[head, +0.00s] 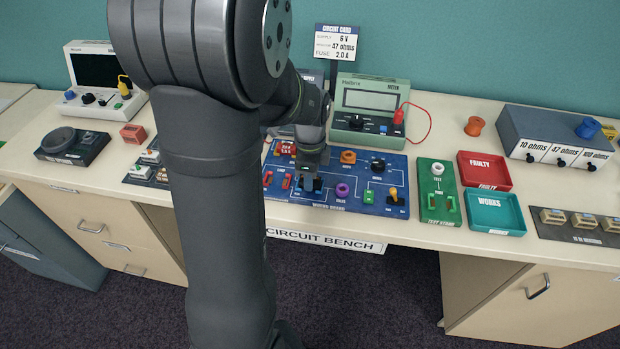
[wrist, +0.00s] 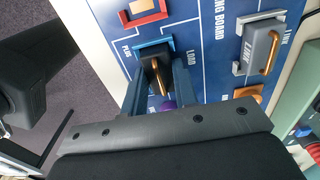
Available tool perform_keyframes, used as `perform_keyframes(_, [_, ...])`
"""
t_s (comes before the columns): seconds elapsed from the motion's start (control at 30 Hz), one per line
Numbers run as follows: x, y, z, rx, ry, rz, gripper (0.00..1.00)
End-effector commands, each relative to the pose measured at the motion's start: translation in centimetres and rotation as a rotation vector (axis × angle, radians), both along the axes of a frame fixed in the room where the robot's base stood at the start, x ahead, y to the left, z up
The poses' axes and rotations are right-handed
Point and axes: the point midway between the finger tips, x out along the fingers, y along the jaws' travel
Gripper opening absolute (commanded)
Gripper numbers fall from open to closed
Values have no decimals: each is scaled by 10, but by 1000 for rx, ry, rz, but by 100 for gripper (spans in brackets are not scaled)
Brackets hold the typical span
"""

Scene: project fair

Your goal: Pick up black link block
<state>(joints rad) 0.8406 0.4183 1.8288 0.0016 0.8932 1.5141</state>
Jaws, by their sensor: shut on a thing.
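The black link block (wrist: 146,76), with a copper-coloured bar on top, is between the two fingers of my gripper (wrist: 158,84) in the wrist view. The fingers are shut on it. It is at a blue-rimmed slot (wrist: 153,46) beside the word LOAD on the blue wiring board (wrist: 205,60). I cannot tell whether it is seated or slightly raised. In the head view my gripper (head: 311,178) points down at the front of the board, and the block is mostly hidden beneath it.
A grey link block (wrist: 258,49) with a copper bar sits on the board. A purple knob (head: 342,190) stands close to the right of my gripper, with red parts (head: 287,182) to the left. A green meter (head: 369,103) stands behind, and a green test stand (head: 438,197) is to the right.

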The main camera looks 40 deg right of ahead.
Motion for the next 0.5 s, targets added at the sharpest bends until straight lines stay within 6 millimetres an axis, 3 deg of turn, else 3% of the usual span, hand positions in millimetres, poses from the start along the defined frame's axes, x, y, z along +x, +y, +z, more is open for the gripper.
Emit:
perform_keyframes(0.17, [0, -1, 10, -1, -1, 0, 4])
perform_keyframes(0.37, [0, -1, 44, -5, -2, 0, 4])
perform_keyframes(0.5, [-34, -9, 61, -4, -1, -7, 4])
